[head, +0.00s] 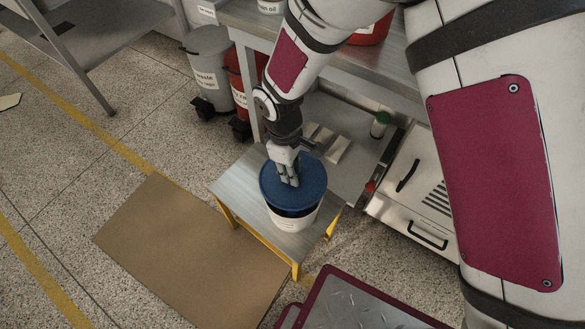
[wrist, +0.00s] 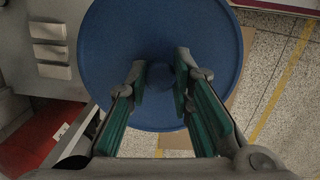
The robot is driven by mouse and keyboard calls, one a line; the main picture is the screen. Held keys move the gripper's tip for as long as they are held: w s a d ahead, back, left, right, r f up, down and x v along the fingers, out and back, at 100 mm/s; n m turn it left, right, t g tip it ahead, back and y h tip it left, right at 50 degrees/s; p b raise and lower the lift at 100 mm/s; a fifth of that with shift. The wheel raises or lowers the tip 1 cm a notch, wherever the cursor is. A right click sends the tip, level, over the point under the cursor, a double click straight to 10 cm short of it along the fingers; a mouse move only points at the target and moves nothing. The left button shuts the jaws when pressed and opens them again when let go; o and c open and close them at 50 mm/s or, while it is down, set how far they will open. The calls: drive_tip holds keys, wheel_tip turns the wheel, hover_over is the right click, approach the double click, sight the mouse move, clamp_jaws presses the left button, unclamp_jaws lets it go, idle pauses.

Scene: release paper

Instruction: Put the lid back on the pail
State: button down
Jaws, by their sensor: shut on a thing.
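The round blue lid (head: 312,178) is over the white pail (head: 293,222), which stands on a small metal-topped stand (head: 238,184) with yellow legs. A dark band shows between the lid's front edge and the pail's wall; I cannot tell whether the lid touches the rim. My gripper (head: 290,180) points down at the middle of the lid. In the wrist view the lid (wrist: 110,45) fills the upper middle, and my gripper (wrist: 160,78) is shut on its small centre knob, with green-padded fingers on both sides. The pail is hidden under the lid there.
A workbench (head: 345,65) stands behind, with a grey waste bin (head: 208,70) and a red bin (head: 240,85) at its left. A white cabinet (head: 415,190) is to the right. A brown mat (head: 185,245) lies on the floor at front left.

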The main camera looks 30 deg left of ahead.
drive_tip(key=shift+f+b, duration=1.8)
drive_tip(key=shift+f, duration=1.15)
drive_tip(key=shift+f, duration=0.15)
drive_tip(key=c, duration=1.3)
unclamp_jaws()
drive_tip(key=shift+c, duration=0.2)
drive_tip(key=shift+o, duration=0.3)
drive_tip(key=o, duration=0.4)
drive_tip(key=shift+r+p, duration=2)
drive_tip(key=shift+r, duration=1.55)
